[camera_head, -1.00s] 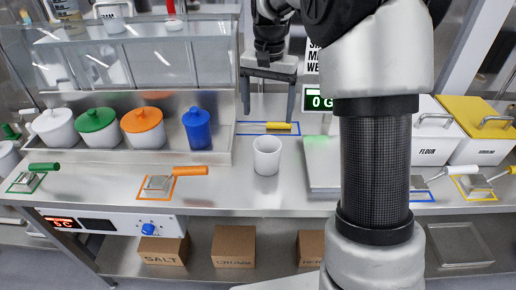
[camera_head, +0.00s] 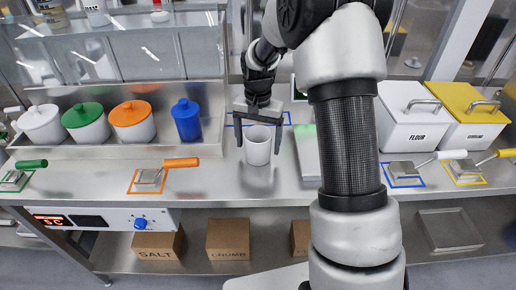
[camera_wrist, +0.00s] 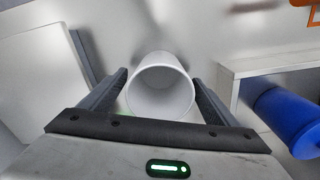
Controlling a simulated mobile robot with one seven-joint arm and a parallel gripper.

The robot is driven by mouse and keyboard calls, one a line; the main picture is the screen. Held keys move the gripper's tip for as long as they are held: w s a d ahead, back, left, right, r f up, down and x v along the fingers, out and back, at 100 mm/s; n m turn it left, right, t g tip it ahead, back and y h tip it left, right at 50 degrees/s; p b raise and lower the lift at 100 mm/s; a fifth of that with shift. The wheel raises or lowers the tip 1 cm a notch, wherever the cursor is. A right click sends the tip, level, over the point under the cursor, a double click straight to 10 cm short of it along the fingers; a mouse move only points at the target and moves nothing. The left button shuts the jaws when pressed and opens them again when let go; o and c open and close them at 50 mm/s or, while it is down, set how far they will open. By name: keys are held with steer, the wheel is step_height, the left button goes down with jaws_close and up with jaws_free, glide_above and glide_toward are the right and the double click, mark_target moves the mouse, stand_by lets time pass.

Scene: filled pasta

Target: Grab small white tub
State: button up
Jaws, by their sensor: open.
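The small white tub (camera_head: 258,150) stands upright on the steel counter and looks empty. My gripper (camera_head: 259,140) is open, with one finger on each side of the tub. In the wrist view the tub (camera_wrist: 160,88) sits between the two fingers of my gripper (camera_wrist: 162,90), its open mouth facing the camera. Small gaps seem to show between the fingers and the tub's wall, so I see no firm contact.
A blue container (camera_head: 187,120) stands in the steel tray to the left, beside orange-lidded (camera_head: 133,121) and green-lidded (camera_head: 86,124) tubs. A pale scale plate (camera_head: 307,155) lies close to the right. An orange-handled scraper (camera_head: 160,172) lies at front left.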

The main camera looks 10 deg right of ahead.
steer(key=shift+f, duration=0.75)
steer(key=c, duration=1.1)
